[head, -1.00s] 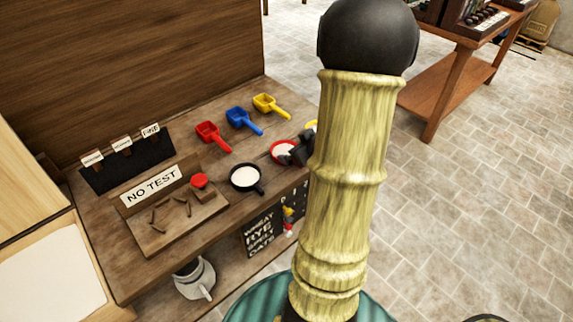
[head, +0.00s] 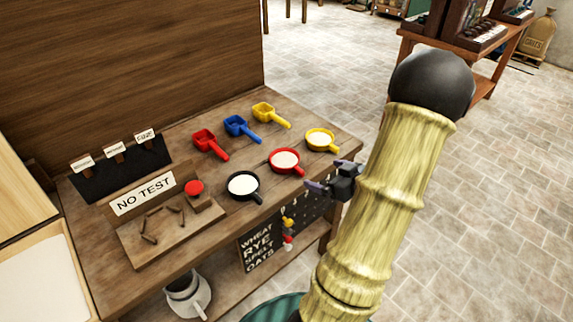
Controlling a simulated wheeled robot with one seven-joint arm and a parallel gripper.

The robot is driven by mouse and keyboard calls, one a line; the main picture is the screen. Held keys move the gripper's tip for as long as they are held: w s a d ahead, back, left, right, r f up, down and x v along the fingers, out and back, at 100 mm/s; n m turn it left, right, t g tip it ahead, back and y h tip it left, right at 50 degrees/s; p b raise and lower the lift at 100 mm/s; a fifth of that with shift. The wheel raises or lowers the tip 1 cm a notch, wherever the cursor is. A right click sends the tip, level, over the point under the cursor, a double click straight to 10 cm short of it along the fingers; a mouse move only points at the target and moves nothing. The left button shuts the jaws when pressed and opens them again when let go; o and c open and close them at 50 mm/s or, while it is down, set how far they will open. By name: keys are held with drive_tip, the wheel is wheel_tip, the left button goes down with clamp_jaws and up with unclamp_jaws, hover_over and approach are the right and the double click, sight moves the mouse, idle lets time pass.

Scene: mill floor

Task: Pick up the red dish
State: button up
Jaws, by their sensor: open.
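The red dish (head: 285,161) is a small round pan with a short handle, holding something white. It sits on the wooden table between a black dish (head: 243,186) and a yellow dish (head: 321,140), both also with white contents. Its handle points toward the table's front edge. My gripper (head: 327,185) is open and empty, with dark fingers. It is to the right of and nearer than the red dish, by the table's front edge, apart from the dish. The whole red dish shows.
Red, blue and yellow scoops (head: 237,127) lie behind the dishes. A "NO TEST" board (head: 143,195) with a red button (head: 194,187) stands at left. A dark board with lettering (head: 257,246) hangs below the table's front edge. Open tiled floor (head: 470,190) lies to the right.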

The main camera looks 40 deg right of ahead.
sight(298, 168)
drive_tip(key=x, duration=1)
drive_tip(key=shift+w+f+b, duration=0.25)
drive_tip(key=shift+b, duration=0.15)
drive_tip(key=x, duration=0.2)
drive_tip(key=f+x, duration=0.1)
drive_tip(key=x, duration=0.1)
drive_tip(key=shift+s, duration=0.1)
drive_tip(key=shift+w+f, duration=0.2)
drive_tip(key=shift+w, duration=0.25)
drive_tip(key=shift+c, duration=0.5)
drive_tip(key=c, duration=0.8)
wheel_tip(298, 168, up, 10)
drive_tip(key=shift+r+p, duration=0.1)
drive_tip(key=shift+p, duration=0.6)
